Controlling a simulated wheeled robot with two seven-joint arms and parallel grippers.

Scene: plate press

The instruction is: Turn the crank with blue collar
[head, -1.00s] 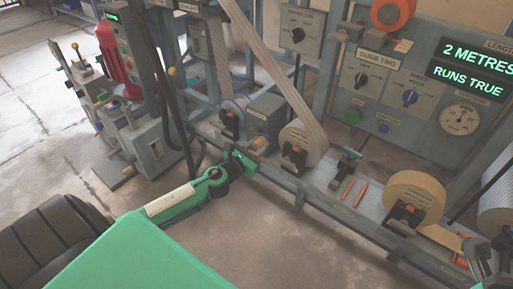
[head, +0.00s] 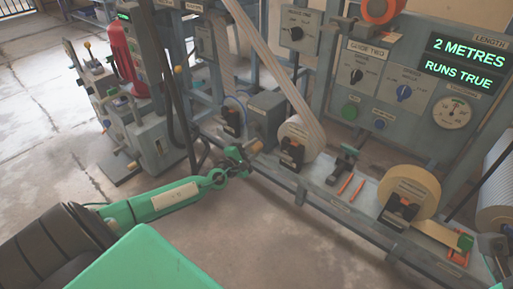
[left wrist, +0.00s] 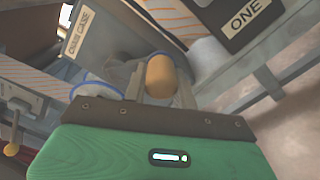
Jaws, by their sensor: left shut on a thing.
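My left gripper (head: 246,152) reaches in from the left at the front of the machine frame. It is shut on a rounded wooden crank knob (head: 257,146), in front of the grey chain case. In the left wrist view the knob (left wrist: 160,75) stands upright between the fingers (left wrist: 163,92). A thin blue ring (left wrist: 90,86) shows left of the knob there. I cannot tell whether it is the crank's collar; the crank arm is mostly hidden by the gripper.
The grey chain case (head: 266,116) is close behind the gripper. Paper rolls (head: 408,190) stand along the low rail to the right. A panel reads "2 METRES RUNS TRUE" (head: 466,60). A grey machine with levers (head: 140,140) stands at left. Floor in front is clear.

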